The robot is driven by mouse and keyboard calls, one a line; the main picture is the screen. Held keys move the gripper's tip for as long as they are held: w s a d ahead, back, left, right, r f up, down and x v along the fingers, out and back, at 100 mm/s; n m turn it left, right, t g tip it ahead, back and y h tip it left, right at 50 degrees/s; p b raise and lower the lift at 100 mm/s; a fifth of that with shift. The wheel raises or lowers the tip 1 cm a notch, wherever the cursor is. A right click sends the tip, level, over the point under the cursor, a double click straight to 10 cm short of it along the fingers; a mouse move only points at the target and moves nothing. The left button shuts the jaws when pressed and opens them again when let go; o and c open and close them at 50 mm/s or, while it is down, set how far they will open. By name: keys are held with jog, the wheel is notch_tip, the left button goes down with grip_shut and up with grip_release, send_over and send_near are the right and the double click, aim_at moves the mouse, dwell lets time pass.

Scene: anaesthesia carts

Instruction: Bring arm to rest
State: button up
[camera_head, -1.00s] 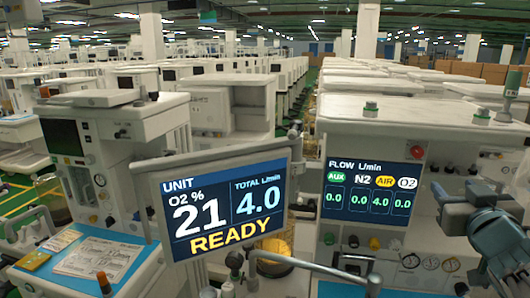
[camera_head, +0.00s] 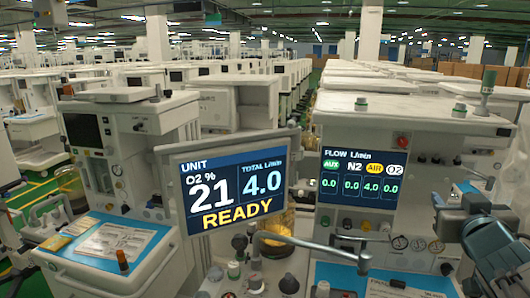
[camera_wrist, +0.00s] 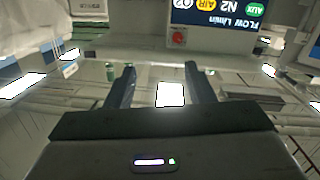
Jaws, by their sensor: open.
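My gripper (camera_wrist: 158,88) shows in the wrist view with its two fingers apart and nothing between them. In the head view my arm is at the right edge, in front of the right part of the cart; its fingers are not clear there. The cart's unit screen (camera_head: 231,192) reads O2 21 %, total 4.0 L/min and READY. The flow screen (camera_head: 361,176) shows AUX 0.0, N2 0.0, AIR 4.0 and O2 0.0. It also appears upside down in the wrist view (camera_wrist: 222,14).
A red knob (camera_head: 402,142) sits beside the flow screen. A grey jointed tube (camera_head: 310,246) crosses in front of the cart. A neighbouring cart with a blue work surface (camera_head: 75,262) and papers stands at left. Rows of white carts fill the background.

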jog(key=s+a+f+g+y, duration=0.1)
jog(key=s+a+f+g, duration=0.1)
jog(key=a+f+g, duration=0.8)
jog(key=s+a+f+n+g+y, duration=0.2)
jog(key=s+a+f+g+y, duration=0.1)
jog(key=s+a+f, duration=0.6)
jog(key=a+f+y, duration=0.1)
jog(key=a, duration=0.1)
jog(key=shift+s+a, duration=0.35)
jog(key=shift+s, duration=0.05)
dwell(1.8)
